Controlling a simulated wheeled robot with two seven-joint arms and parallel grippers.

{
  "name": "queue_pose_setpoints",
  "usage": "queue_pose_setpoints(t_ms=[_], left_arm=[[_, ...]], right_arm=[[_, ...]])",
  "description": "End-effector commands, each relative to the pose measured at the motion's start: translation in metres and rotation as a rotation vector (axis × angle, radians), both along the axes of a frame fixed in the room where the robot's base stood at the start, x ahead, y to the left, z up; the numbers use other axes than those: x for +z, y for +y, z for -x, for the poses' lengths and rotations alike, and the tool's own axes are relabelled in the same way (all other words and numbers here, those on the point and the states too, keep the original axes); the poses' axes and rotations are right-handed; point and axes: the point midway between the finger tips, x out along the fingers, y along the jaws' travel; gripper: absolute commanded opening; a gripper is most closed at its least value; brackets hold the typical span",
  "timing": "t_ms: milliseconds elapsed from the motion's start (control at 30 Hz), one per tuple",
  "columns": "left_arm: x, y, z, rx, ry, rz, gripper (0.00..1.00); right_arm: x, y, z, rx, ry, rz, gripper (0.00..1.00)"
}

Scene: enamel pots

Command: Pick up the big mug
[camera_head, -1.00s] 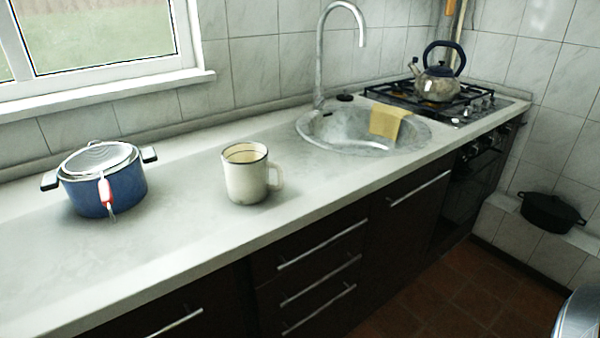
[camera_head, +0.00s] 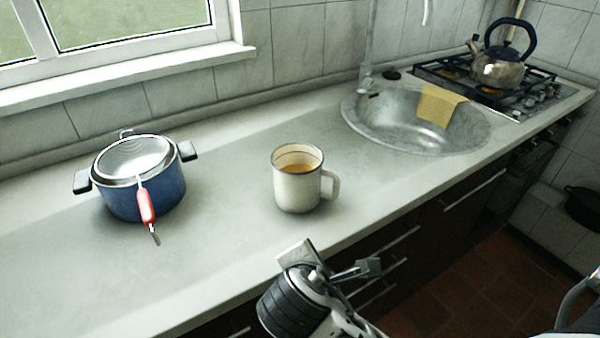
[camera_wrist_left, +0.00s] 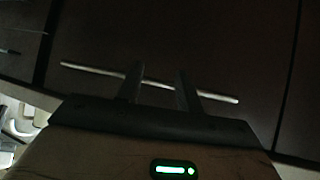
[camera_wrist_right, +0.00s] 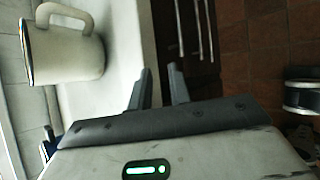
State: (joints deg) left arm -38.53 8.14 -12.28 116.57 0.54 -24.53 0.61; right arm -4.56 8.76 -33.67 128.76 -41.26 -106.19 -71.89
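The big mug (camera_head: 297,187) is cream enamel with a dark rim and an orange-brown patch inside. It stands upright on the counter with its handle to the right. In the right wrist view the mug (camera_wrist_right: 66,50) lies sideways at upper left, handle up. What seems to be my right gripper (camera_head: 334,262) is at the counter's front edge, below the mug in the head view. Its fingers (camera_wrist_right: 160,86) are apart, empty and clear of the mug. My left gripper (camera_wrist_left: 158,84) is open and empty, facing a dark cabinet front; I cannot make it out in the head view.
A blue pot (camera_head: 150,190) with a strainer and a red-handled tool stands left of the mug. The sink (camera_head: 400,125) with a yellow cloth (camera_head: 438,104) lies to the right. A kettle (camera_head: 497,72) sits on the stove. A drawer handle (camera_wrist_left: 90,71) shows before my left gripper.

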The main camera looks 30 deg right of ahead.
Motion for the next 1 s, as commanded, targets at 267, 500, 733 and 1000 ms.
queue_pose_setpoints(t_ms=[267, 500, 733, 1000], left_arm=[[0.001, 0.001, -0.006, -0.004, -0.015, -0.002, 0.36], [0.000, 0.001, -0.007, -0.004, -0.015, -0.002, 0.36], [-0.004, 0.000, -0.007, -0.005, -0.013, -0.001, 0.36], [-0.005, 0.000, -0.005, -0.007, -0.012, 0.001, 0.36]], right_arm=[[0.062, 0.009, -0.033, 0.266, 0.131, 0.596, 0.19], [0.082, 0.008, -0.041, 0.305, 0.196, 0.792, 0.19], [0.069, -0.026, -0.066, 0.305, 0.203, 0.798, 0.19], [0.055, -0.062, -0.095, 0.306, 0.201, 0.794, 0.19]])
